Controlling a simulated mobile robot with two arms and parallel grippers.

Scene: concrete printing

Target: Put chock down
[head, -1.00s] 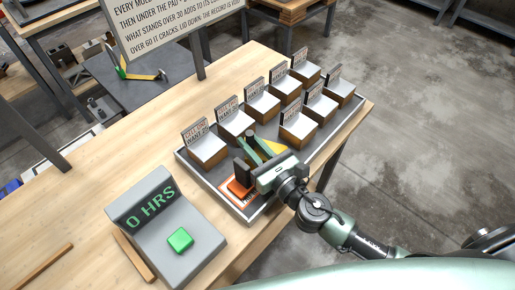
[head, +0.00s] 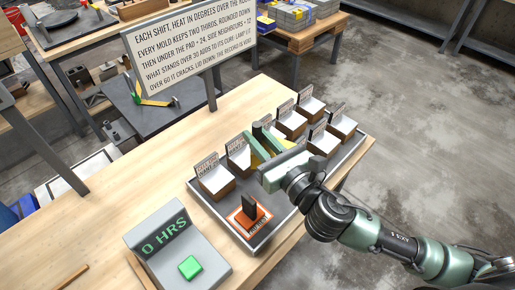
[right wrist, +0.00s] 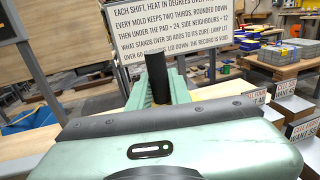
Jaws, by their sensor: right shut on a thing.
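My right gripper (head: 259,131) is over the tray (head: 285,225), among the cards of the molds. I cannot tell whether the chock touches the tray or a mold. An orange pad with a black upright handle (head: 249,211) sits in the tray's near corner, apart from the gripper. My left gripper is not in view.
Several molds with white tops and upright cards (head: 215,182) stand in the tray around my right gripper. A grey console (head: 175,245) with a green button reads 0 HRS. A printed sign (head: 190,45) stands behind on a post.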

